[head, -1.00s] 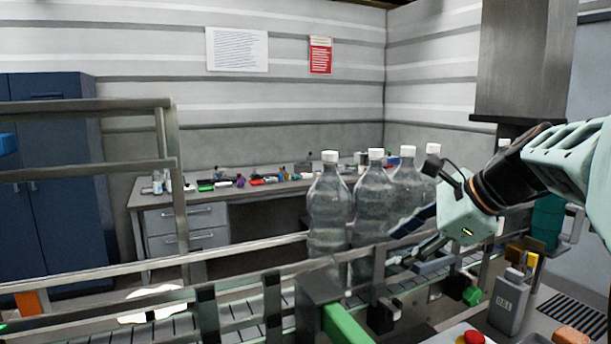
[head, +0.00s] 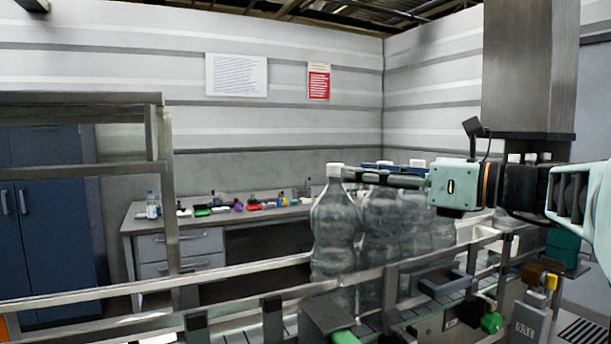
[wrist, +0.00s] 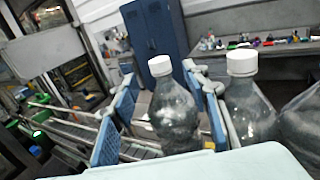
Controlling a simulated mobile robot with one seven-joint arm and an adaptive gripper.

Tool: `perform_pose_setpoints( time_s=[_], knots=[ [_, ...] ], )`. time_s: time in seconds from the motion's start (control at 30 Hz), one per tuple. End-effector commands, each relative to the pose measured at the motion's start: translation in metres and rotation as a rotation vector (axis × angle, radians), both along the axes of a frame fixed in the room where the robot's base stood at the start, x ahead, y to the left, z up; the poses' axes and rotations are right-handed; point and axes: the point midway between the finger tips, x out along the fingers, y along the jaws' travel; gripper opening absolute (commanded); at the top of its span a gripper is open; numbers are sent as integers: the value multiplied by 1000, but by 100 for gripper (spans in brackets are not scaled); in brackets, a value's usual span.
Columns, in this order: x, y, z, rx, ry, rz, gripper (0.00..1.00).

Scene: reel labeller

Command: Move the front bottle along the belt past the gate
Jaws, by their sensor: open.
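The front bottle (head: 334,232), clear with a white cap, stands upright at the left end of a row on the belt (head: 372,322). Several similar bottles (head: 380,225) stand close behind it to the right. My gripper (head: 358,172) is level near the height of the caps, with its fingers apart. In the wrist view the front bottle (wrist: 172,115) shows between the two blue finger pads, and a second bottle (wrist: 246,105) is outside the right one. Contact cannot be told. A dark block with a green bar (head: 345,337) sits by the near rail; whether it is the gate is unclear.
Metal guard rails (head: 225,273) run along both sides of the belt. A metal frame (head: 165,190) stands at the left. A grey column (head: 528,65) hangs at the right. A workbench (head: 215,222) with small items is behind. The belt left of the front bottle looks clear.

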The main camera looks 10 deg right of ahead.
Motion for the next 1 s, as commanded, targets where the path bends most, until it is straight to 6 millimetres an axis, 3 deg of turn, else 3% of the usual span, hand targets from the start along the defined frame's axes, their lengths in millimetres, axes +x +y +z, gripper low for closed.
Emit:
perform_pose_setpoints(
  time_s=[0.33,0.77,1.0],
  knots=[
    [38,39,0,-2,1,1,42],
    [45,45,0,-2,1,-1,42],
    [45,45,0,-2,1,-1,17]
  ],
)
